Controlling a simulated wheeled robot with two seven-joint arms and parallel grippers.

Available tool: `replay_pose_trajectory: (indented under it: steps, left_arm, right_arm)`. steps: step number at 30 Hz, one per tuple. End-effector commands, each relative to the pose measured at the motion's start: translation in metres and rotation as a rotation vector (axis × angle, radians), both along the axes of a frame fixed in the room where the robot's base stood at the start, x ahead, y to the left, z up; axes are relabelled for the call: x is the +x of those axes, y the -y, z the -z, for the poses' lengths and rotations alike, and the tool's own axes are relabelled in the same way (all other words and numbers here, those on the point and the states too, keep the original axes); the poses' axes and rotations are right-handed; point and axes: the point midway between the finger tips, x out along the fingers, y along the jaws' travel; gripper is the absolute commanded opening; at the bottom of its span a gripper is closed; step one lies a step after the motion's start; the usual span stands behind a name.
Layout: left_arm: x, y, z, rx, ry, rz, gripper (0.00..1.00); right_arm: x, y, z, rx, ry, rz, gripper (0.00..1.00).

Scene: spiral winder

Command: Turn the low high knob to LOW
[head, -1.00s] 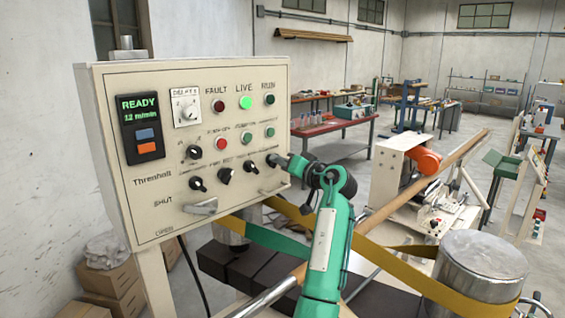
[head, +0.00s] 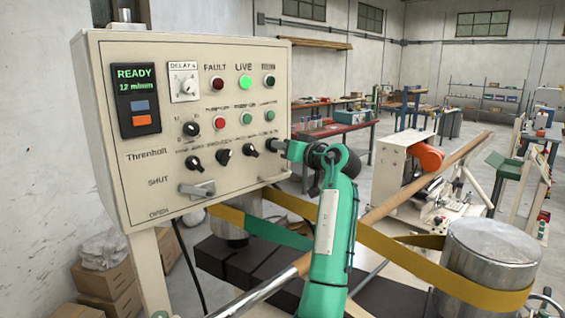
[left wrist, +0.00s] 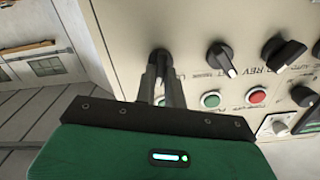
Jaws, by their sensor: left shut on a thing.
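A cream control panel (head: 183,198) stands at the left in the head view. Its lower row has several black knobs, and the label at the right-end knob (left wrist: 160,54) is too small to read. My left gripper (head: 277,147) is at that right-end knob. In the left wrist view the two dark fingers (left wrist: 165,80) are close together and shut on the knob against the panel face. The fingers hide most of the knob, so its pointer direction cannot be told. My right gripper is not in view.
Neighbouring black knobs (head: 249,147) and (head: 223,156) sit left of the gripper. A silver lever (head: 197,190) sticks out below, between SHUT and OPEN. A yellow belt (head: 400,262) and a metal drum (head: 490,255) lie to the right. The screen (head: 136,100) reads READY.

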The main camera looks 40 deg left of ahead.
Motion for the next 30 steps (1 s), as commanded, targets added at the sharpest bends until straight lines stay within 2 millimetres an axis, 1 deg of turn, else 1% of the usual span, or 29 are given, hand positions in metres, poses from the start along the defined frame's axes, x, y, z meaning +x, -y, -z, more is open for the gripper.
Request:
replay_pose_trajectory:
  steps: [1,9,16,17,18,19,24,30]
  left_arm:
    - [0.0,0.0,0.008,-0.002,0.039,0.0,0.0]
    - [-0.001,0.0,0.007,-0.022,0.269,0.0,0.0]
    - [-0.002,0.0,0.006,-0.042,0.484,0.001,0.0]
    - [-0.002,0.0,0.006,-0.044,0.511,0.001,0.0]
    - [-0.002,0.0,0.005,-0.047,0.546,0.001,0.0]
    - [-0.003,0.0,0.005,-0.05,0.573,0.001,0.0]
    - [-0.003,0.0,0.004,-0.061,0.705,0.0,0.0]
    - [-0.004,0.0,0.002,-0.071,0.82,0.0,0.0]
  right_arm:
    - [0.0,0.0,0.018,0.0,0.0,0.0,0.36]
    - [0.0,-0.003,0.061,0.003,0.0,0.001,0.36]
    - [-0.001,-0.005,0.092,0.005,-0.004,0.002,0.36]
    - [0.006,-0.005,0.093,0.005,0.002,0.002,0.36]
    - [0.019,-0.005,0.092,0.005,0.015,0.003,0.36]
    - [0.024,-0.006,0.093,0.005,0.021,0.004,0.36]
    - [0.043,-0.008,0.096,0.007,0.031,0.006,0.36]
    - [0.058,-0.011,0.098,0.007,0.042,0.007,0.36]
